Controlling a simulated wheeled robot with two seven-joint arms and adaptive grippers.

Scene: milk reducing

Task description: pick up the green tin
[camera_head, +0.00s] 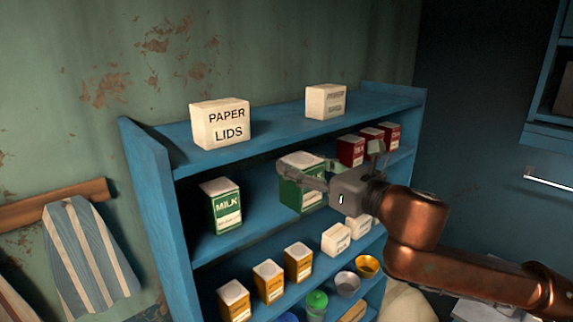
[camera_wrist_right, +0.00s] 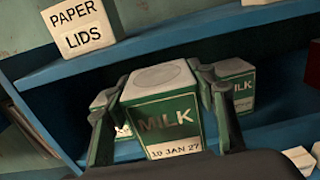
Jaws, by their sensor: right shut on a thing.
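A green milk tin (camera_head: 290,196) with a pale top is at the middle shelf of the blue shelf unit. My right gripper (camera_head: 308,172) reaches it from the right and is shut on it. In the right wrist view the held tin (camera_wrist_right: 168,112), labelled MILK, stands between the two fingers of the right gripper (camera_wrist_right: 160,84), one on each side. I cannot tell whether its base touches the shelf. Another green milk tin (camera_head: 222,206) stands on the same shelf to the left. My left gripper is out of view.
The blue shelf unit (camera_head: 160,190) carries a paper lids box (camera_head: 220,124) and another white box (camera_head: 325,101) on top. Red tins (camera_head: 350,151) stand right of the held tin. Orange tins (camera_head: 268,281), white boxes (camera_head: 336,239) and bowls (camera_head: 347,284) are below.

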